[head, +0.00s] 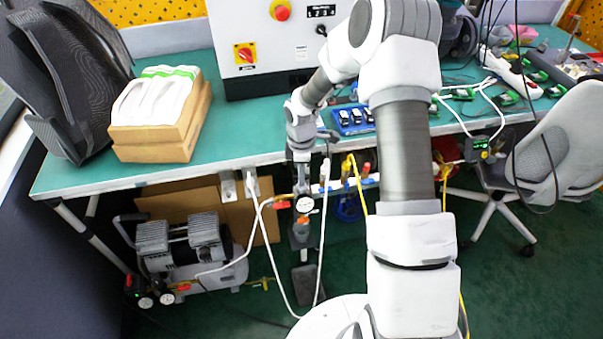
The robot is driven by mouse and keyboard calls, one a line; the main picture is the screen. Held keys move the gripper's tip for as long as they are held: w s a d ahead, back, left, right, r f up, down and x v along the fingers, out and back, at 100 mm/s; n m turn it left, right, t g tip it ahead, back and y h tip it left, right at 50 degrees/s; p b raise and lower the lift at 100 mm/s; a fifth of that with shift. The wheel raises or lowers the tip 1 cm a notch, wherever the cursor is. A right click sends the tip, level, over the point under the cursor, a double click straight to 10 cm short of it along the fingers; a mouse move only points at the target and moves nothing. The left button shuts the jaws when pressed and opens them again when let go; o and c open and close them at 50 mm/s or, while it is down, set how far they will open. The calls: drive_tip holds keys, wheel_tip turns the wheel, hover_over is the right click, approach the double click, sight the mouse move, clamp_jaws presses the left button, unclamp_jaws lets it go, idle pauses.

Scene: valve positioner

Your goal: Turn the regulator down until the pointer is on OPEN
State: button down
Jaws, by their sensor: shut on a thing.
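The regulator (304,205) is a small device with a round white dial and orange-red parts. It sits below the front edge of the bench, on top of a dark upright stand (303,239). My gripper (302,187) points straight down from above and is shut on the top of the regulator. The fingers and the part between them are too small to see in detail. The dial's pointer and any OPEN mark are too small to read.
The green bench (240,140) is right behind my gripper. White hoses (271,245) and a yellow cable (357,190) hang near the stand. A compressor (190,250) stands on the floor at left. A white chair (565,145) is at right.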

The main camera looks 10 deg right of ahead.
drive_tip(key=shift+n, duration=0.3)
drive_tip(key=c, duration=0.9)
unclamp_jaws()
wheel_tip(320, 180, up, 18)
drive_tip(key=p, duration=0.3)
drive_tip(key=shift+f, duration=0.25)
